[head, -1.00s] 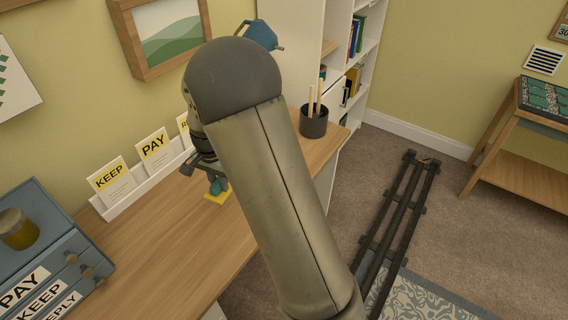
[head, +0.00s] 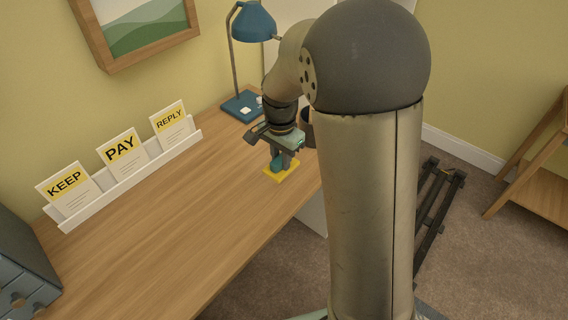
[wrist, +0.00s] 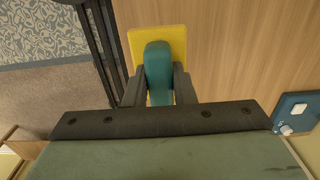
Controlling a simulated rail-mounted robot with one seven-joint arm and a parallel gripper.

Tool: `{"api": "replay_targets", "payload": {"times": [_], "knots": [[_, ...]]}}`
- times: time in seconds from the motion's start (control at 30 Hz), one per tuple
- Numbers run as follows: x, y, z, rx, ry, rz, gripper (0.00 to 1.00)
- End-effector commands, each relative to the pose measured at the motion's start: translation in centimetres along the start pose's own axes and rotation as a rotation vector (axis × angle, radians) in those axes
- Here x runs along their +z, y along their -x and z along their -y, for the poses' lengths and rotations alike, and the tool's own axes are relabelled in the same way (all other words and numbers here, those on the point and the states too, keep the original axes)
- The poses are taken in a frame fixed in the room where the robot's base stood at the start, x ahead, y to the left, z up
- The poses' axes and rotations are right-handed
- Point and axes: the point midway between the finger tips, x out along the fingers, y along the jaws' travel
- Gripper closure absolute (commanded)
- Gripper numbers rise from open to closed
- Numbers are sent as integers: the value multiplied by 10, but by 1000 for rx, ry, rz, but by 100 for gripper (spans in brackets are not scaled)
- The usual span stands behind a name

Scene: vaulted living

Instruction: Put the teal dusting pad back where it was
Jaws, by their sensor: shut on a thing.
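The dusting pad has a teal grip (wrist: 158,70) on a flat yellow square base (wrist: 176,40). In the head view its yellow base (head: 283,173) is at the desk's right front edge, on or just above the wood; I cannot tell which. My gripper (head: 284,160) points down over it. In the wrist view the two dark fingers (wrist: 158,88) are shut on the teal grip from both sides. Part of the base is hidden behind the fingers and the gripper body.
The wooden desk (head: 165,215) is clear left of the pad. A white card rack (head: 130,182) with KEEP, PAY and REPLY cards stands along the wall. A blue lamp (head: 252,25) stands behind my gripper. A dark cup (head: 307,128) is mostly hidden by my arm. A blue-grey drawer unit (head: 20,275) is at left.

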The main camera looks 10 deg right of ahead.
Motion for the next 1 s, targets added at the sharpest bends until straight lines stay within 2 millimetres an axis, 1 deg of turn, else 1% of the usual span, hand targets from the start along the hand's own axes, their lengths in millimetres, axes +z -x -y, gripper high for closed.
{"api": "replay_targets", "payload": {"times": [0.03,0.1,0.2,0.33,0.53,0.7,0.77,1.0], "knots": [[-11,-6,8,3,-4,1,98],[-19,-22,15,4,-2,3,98],[-31,-40,24,3,-2,2,98],[-40,-53,32,0,-1,0,98],[-47,-64,38,0,-2,1,98],[-47,-88,38,2,-1,2,98],[-47,-94,38,0,0,1,98],[-47,-95,38,-2,0,0,98]]}}
